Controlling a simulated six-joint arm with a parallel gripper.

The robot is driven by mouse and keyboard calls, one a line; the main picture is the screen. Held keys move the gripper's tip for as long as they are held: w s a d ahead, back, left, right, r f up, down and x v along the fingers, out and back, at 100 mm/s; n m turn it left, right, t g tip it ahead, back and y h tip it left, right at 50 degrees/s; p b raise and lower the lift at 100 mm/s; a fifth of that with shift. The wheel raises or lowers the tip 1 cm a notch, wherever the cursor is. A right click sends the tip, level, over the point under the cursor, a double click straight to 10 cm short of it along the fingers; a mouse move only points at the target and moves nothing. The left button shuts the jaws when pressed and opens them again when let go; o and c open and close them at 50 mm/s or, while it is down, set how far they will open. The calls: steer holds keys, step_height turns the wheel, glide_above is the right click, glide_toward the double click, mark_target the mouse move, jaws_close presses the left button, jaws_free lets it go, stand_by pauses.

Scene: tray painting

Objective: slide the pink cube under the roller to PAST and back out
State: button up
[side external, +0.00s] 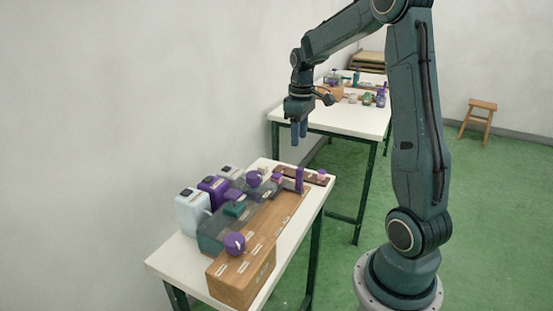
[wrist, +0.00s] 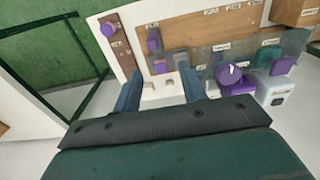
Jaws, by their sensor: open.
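My gripper (side external: 299,136) is open and empty, pointing down well above the far end of the near table. In the wrist view its two blue fingers (wrist: 161,92) are apart with small pale blocks showing between them. A small pinkish-purple block (side external: 277,177) sits near the far end of the board and may be the pink cube; I cannot tell for sure. An upright purple piece (side external: 299,179) stands at the board's far end. I cannot make out which part is the roller, nor read the PAST label. My gripper touches none of these.
A wooden board with labels (side external: 283,218) runs along the white table (side external: 172,258). White (side external: 192,212) and purple (side external: 212,190) jugs line the wall side. A clear, teal-tinted housing (side external: 212,238) and a round purple knob (side external: 234,243) stand nearer. A dark strip (wrist: 118,47) lies at the far end.

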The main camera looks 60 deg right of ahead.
mark_target(300, 169)
steer(key=shift+d+f, duration=0.65)
steer(key=shift+d, duration=0.25)
steer(key=shift+f, duration=0.15)
step_height(300, 169, down, 14)
steer(key=shift+r, duration=0.25)
jaws_close()
